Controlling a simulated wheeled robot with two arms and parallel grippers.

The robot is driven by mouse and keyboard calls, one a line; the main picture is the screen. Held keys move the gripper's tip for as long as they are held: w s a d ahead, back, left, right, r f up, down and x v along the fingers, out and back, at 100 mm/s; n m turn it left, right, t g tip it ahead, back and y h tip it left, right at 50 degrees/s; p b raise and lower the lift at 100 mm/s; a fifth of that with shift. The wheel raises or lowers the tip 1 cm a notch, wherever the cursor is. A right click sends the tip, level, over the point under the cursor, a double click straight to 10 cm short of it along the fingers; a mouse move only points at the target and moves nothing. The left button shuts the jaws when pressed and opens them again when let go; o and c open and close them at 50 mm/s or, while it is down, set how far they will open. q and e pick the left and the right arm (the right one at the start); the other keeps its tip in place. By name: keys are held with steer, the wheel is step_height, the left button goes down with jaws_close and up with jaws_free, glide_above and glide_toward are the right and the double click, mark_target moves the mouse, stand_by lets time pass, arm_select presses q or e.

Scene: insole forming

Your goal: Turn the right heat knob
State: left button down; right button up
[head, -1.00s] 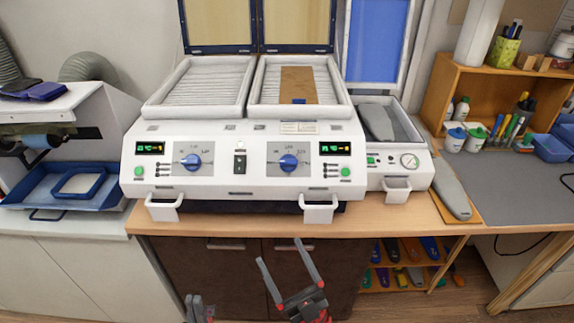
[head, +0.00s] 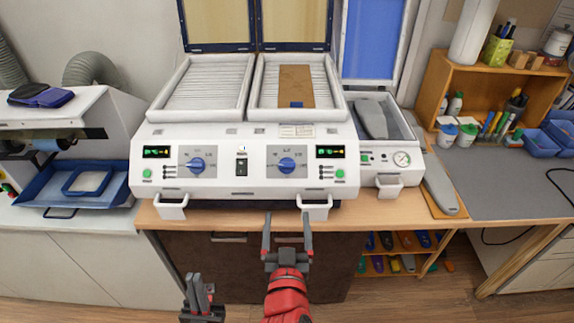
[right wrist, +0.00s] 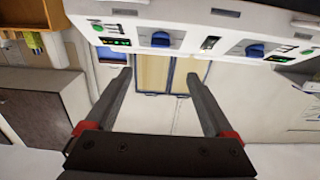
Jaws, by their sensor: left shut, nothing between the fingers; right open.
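The right heat knob (head: 287,165) is a round blue dial on the right grey panel of the white heating machine (head: 242,184). A matching left knob (head: 197,165) sits on the left panel. Both blue knobs also show near the top of the right wrist view, where the picture looks upside down. My right gripper (head: 287,222) is open and empty, below the right knob in the head view and apart from it. In the right wrist view its two fingers (right wrist: 160,80) stand wide apart. My left gripper (head: 196,281) is shut and empty, low in front of the cabinet.
A smaller unit with a gauge (head: 402,159) adjoins on the right. A brown sheet (head: 295,84) lies on the right heating bed. The floor area before the cabinet is clear.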

steer(key=b, duration=0.4)
glide_toward(287, 168)
steer(key=s, duration=0.3)
steer(key=w+p, duration=0.2)
steer(key=w, duration=0.1)
steer(key=w+r+p, duration=0.1)
steer(key=w, duration=0.3)
steer(key=w+p, duration=0.2)
steer(key=w, duration=0.1)
steer(key=shift+w+r+p, duration=0.15)
steer(key=shift+w+p, duration=0.1)
steer(key=shift+p, duration=0.1)
steer(key=shift+w, duration=0.5)
